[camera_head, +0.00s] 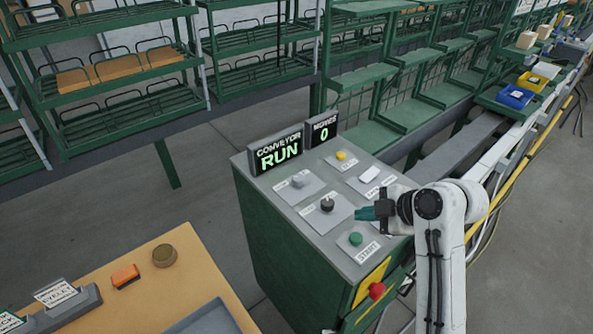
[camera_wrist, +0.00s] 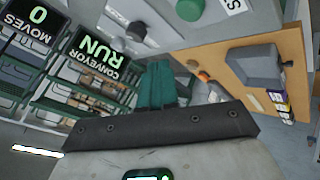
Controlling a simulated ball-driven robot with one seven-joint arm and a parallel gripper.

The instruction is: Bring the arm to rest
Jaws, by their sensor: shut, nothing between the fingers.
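My gripper (camera_head: 366,213) is shut and empty, its teal fingers pressed together. In the head view it is over the grey top of the control console (camera_head: 243,205), between the black knob (camera_head: 327,204) and the green START button (camera_head: 355,239). I cannot tell whether the fingertips touch the panel. In the wrist view the closed fingers (camera_wrist: 157,82) point towards the panel, and the green button (camera_wrist: 190,9) shows above them. My white arm comes up from the lower right in the head view.
The console's displays read CONVEYOR RUN (camera_head: 277,153) and MOVES 0 (camera_head: 321,129). A red button (camera_head: 377,291) sticks out of its front. A wooden table (camera_head: 185,290) with an orange block (camera_head: 125,276) stands at lower left. Green racks (camera_head: 110,100) stand behind, with open floor between.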

